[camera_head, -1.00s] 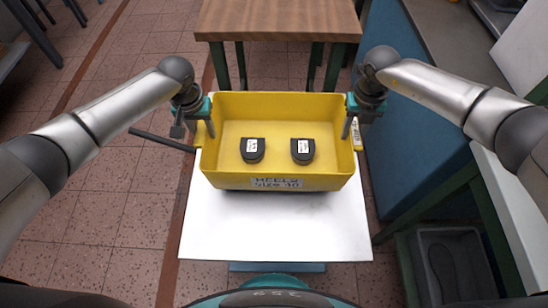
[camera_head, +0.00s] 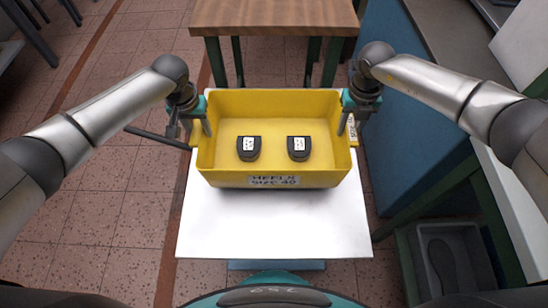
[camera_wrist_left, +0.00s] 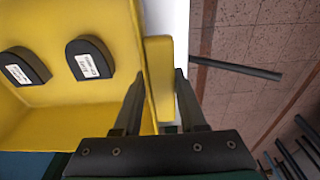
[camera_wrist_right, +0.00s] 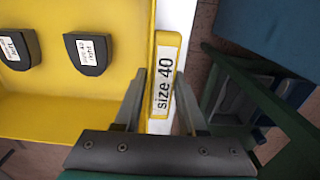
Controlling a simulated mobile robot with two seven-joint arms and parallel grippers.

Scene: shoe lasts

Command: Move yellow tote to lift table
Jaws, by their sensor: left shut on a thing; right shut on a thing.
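The yellow tote (camera_head: 275,180) is over the white top of the lift table (camera_head: 275,230), toward its far side; I cannot tell whether it touches it. Its front label reads "HEELS size 40". Two black heel pieces (camera_head: 248,148) (camera_head: 298,148) with white labels lie inside. My left gripper (camera_head: 199,128) is shut on the tote's left side handle, which shows between the fingers in the left wrist view (camera_wrist_left: 160,80). My right gripper (camera_head: 350,124) is shut on the right side handle, with a "size 40" label in the right wrist view (camera_wrist_right: 164,80).
A wooden table (camera_head: 275,17) with green legs stands just beyond the tote. A blue panel (camera_head: 405,150) and a bench with green legs are on the right. A grey bin (camera_head: 450,262) stands low at the right. Tiled floor on the left is mostly clear.

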